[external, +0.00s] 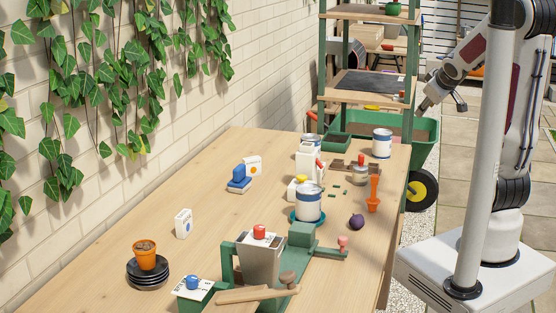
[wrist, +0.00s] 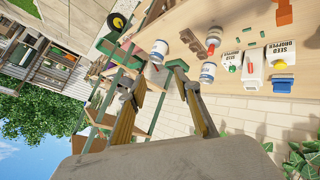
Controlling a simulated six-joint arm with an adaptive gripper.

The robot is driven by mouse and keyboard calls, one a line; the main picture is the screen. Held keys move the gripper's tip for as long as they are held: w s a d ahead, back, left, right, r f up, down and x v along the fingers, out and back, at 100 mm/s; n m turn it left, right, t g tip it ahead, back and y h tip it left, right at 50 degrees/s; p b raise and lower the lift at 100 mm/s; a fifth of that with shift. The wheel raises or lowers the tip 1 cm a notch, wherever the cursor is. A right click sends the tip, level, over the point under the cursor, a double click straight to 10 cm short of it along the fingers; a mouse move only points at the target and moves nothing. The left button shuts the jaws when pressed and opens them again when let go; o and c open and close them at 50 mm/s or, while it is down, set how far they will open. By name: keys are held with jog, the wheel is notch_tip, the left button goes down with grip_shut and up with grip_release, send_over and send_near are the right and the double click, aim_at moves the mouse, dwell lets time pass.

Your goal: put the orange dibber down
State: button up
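The orange dibber (external: 373,194) stands upright on the wooden table near its right edge, with nothing holding it. It shows partly at the top right edge of the wrist view (wrist: 284,13). My gripper (external: 440,104) is raised off the table's far right side, well apart from the dibber. In the wrist view its two fingers (wrist: 164,90) are spread with nothing between them.
A purple round thing (external: 357,221) and a white-and-blue can (external: 308,203) are near the dibber. Another can (external: 382,143) stands at the table's far end. A green shelf (external: 322,70) and wheelbarrow (external: 425,140) are beyond.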

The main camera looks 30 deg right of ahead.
jog(key=s+a+m+g+y, duration=0.1)
jog(key=s+a, duration=0.6)
jog(key=s, duration=0.3)
jog(key=s+a+m+g+y, duration=0.2)
jog(key=s+a, duration=0.5)
jog(key=s, duration=0.3)
jog(key=shift+s+a+r+y, duration=0.2)
jog(key=shift+s+a+y, duration=0.05)
jog(key=shift+y, duration=0.05)
